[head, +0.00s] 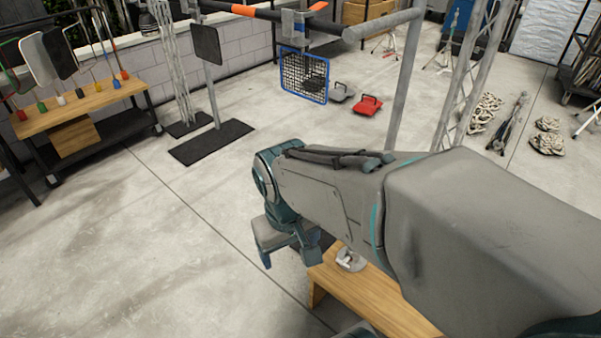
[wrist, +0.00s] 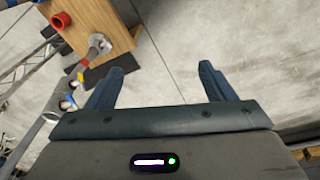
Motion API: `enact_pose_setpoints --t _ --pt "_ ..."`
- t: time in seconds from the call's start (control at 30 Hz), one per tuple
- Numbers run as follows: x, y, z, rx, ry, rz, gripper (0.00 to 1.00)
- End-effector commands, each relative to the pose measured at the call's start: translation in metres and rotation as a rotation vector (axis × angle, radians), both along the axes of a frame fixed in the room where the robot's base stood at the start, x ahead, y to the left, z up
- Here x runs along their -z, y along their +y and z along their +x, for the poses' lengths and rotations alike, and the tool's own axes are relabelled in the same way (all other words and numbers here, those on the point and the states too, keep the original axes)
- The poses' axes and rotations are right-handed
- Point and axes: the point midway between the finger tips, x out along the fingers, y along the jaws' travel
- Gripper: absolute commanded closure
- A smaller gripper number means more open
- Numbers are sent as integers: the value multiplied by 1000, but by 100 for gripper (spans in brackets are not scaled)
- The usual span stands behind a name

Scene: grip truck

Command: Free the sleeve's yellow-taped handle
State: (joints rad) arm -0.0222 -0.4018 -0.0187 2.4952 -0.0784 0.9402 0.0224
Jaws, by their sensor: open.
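My gripper (wrist: 162,68) is open, and only bare floor shows between its fingers in the wrist view. In the head view my gripper (head: 289,256) hangs beside the left end of a low wooden bench. A grey metal fitting with a handle (wrist: 88,58) shows left of the fingers in the wrist view. The yellow patch is apart from my fingers. I cannot tell which part is the sleeve. My arm hides much of the area around the bench in the head view.
The wooden bench (head: 362,298) bears a metal piece (head: 350,261). A red bag-like object (head: 367,105) lies beyond. A tool table (head: 84,97) stands left. Open floor lies left of my gripper.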

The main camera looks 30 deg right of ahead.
Motion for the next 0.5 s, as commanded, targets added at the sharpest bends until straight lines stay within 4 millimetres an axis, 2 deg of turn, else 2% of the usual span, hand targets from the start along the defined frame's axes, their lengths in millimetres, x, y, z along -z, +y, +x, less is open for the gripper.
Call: enact_pose_setpoints --t 0.03,0.2,0.37,0.5 --pt "26 -10 -3 -12 54 -48 24" --pt "93 -62 -10 -91 265 -318 24" --pt "139 -112 -1 -202 433 -630 24" --pt "169 -145 24 -325 524 -917 24"
